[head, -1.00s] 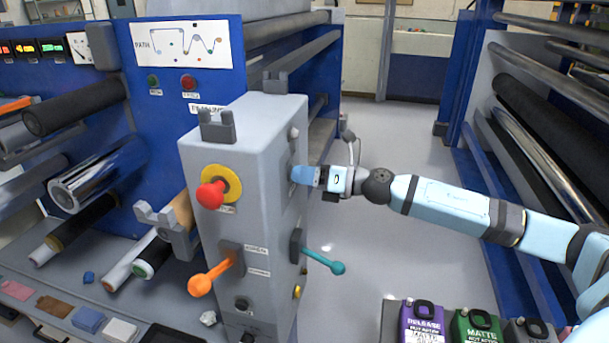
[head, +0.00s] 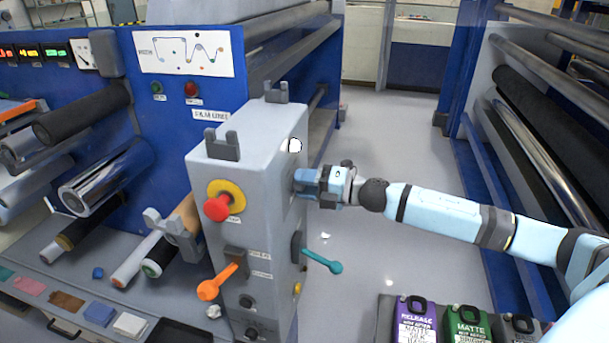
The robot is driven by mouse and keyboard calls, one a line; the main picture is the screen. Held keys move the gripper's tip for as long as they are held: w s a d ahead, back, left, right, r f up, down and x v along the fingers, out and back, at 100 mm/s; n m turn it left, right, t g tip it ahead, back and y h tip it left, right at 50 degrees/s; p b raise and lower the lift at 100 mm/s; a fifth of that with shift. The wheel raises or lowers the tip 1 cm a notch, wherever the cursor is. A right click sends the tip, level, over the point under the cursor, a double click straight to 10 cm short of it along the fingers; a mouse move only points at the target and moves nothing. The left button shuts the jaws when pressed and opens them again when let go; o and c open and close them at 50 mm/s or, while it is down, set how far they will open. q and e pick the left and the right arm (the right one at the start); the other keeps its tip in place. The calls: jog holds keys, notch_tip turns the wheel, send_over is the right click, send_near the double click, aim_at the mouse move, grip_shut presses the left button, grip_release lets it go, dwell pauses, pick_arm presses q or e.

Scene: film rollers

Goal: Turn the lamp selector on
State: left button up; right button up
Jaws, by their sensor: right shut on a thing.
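A grey control pedestal (head: 228,190) stands in the middle. My right gripper (head: 299,182) reaches its right side face from the right. It is shut on a small part there, taken to be the lamp selector, which the fingers hide; its angle cannot be read. Just above the gripper, a round lamp (head: 295,145) on the same face is bright white. My left gripper is not in view.
A red knob on a yellow ring (head: 217,208) and an orange lever (head: 217,282) stick out of the pedestal's front. A teal lever (head: 322,261) juts out below my right gripper. Bottles (head: 415,318) stand at the lower right. Open floor lies behind my arm.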

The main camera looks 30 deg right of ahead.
jog(key=m+p, duration=0.1)
jog(key=m, duration=0.1)
jog(key=shift+r+m+p, duration=0.1)
jog(key=shift+m+p, duration=0.2)
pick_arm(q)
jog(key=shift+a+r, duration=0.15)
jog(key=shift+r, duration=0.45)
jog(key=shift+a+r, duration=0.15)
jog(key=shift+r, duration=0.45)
pick_arm(e)
jog(key=shift+m, duration=0.3)
pick_arm(q)
jog(key=shift+p, duration=0.3)
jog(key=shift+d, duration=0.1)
pick_arm(e)
jog(key=o, duration=0.9)
pick_arm(q)
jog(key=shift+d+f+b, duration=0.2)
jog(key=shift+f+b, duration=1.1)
jog(key=shift+b, duration=0.2)
pick_arm(e)
jog(key=shift+v, duration=6.9)
